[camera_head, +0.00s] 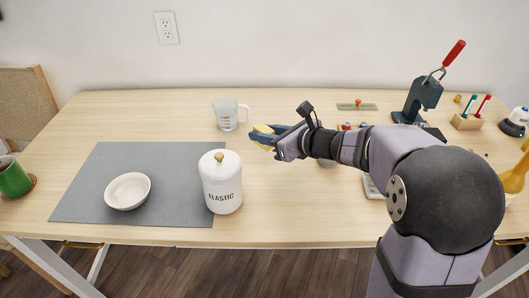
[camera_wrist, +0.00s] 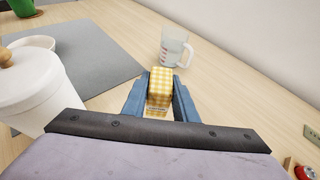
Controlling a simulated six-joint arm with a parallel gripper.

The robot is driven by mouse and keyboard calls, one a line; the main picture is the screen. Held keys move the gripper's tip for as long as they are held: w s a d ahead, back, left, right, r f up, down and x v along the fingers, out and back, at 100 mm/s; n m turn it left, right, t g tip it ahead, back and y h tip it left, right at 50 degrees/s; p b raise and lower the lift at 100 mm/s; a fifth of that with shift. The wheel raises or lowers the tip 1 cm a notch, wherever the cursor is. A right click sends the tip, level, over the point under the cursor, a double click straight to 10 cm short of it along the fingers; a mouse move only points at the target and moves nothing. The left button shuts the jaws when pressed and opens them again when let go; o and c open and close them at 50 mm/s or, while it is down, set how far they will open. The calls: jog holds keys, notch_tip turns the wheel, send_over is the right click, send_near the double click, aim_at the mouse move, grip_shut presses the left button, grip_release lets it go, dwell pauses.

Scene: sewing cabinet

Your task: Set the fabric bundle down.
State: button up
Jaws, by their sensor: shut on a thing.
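The fabric bundle is a small yellow and white checked block. In the wrist view the fabric bundle (camera_wrist: 159,86) sits between the two blue fingers of my gripper (camera_wrist: 160,98), which is shut on it. In the head view the fabric bundle (camera_head: 263,129) shows at the tip of my gripper (camera_head: 264,137), over the table between the measuring cup and the white canister. I cannot tell how high it is above the wood. Its lower part is hidden by the fingers.
A measuring cup (camera_head: 227,114) stands just behind the bundle. A white ELASTIC canister (camera_head: 221,182) stands in front left, on the grey mat's (camera_head: 160,160) edge. A white bowl (camera_head: 127,191) is on the mat. A press (camera_head: 418,100) stands at right. Bare wood (camera_head: 290,215) lies in front.

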aim_at(265, 148)
jog(key=shift+f+b, duration=0.5)
jog(key=shift+f, duration=2.25)
jog(key=shift+f+b, duration=0.2)
jog(key=shift+b, duration=0.1)
jog(key=o, duration=1)
jog(key=shift+o, duration=0.2)
jog(key=shift+r, duration=0.15)
jog(key=shift+r+p, duration=0.2)
jog(key=shift+p, duration=0.2)
jog(key=v, duration=1.2)
jog(key=shift+f+p, duration=0.25)
jog(key=shift+p, duration=0.05)
jog(key=shift+r, duration=0.1)
